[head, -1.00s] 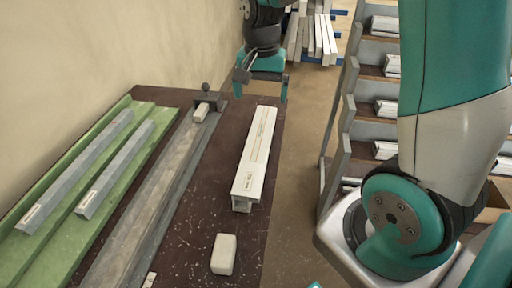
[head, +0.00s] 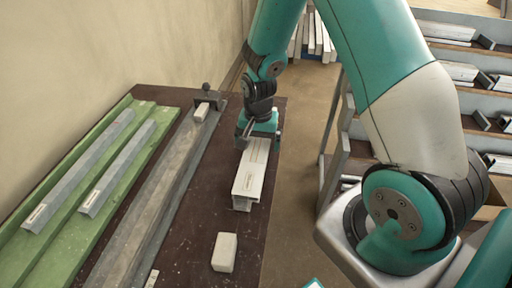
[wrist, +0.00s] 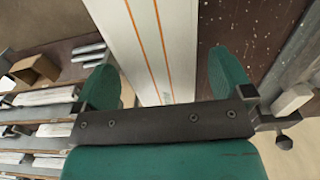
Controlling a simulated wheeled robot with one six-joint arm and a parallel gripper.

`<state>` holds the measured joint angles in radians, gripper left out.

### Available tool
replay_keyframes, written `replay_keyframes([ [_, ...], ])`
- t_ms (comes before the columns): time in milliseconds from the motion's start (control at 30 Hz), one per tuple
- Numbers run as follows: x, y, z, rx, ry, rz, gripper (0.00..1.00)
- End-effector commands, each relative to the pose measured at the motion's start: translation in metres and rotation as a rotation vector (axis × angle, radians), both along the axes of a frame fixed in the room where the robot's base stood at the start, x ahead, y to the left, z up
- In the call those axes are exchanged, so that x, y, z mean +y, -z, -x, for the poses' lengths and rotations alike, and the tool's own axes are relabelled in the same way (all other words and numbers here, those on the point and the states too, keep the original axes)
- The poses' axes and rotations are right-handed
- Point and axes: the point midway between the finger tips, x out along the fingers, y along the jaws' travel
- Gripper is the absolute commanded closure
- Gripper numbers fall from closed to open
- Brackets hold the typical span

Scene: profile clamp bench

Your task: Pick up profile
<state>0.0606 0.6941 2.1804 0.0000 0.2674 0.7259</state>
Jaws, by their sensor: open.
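A white profile (head: 250,172) lies lengthwise on the dark bench top. In the wrist view the profile (wrist: 148,45) shows as a white strip with two orange lines. My gripper (head: 259,142) is over the profile's far end in the head view, which it partly hides. In the wrist view my gripper (wrist: 165,88) is open, with one teal finger on each side of the profile. I cannot tell whether the fingers touch it. Two grey profiles (head: 118,165) (head: 75,170) lie in a green tray (head: 165,148) on the left.
A grey rail (head: 150,205) with a clamp (head: 208,99) at its far end runs along the bench. A white block (head: 225,252) sits near the front. A shelf rack (head: 342,150) stands to the right, across a strip of floor.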

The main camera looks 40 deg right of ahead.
Motion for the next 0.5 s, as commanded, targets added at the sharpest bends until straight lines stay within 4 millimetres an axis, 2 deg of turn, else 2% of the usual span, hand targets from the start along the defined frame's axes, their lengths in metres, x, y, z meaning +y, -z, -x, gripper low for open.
replay_keyframes([
  [100, -0.0002, 0.0104, 0.0002, 0.001, 0.0, 0.0, 0.02],
  [333, -0.0004, 0.0121, -0.0001, -0.001, 0.0, 0.0, 0.02],
  [367, -0.0004, 0.0121, 0.0, -0.001, 0.0, 0.0, 0.07],
  [500, -0.0004, 0.012, 0.0001, 0.0, 0.0, 0.0, 0.39],
])
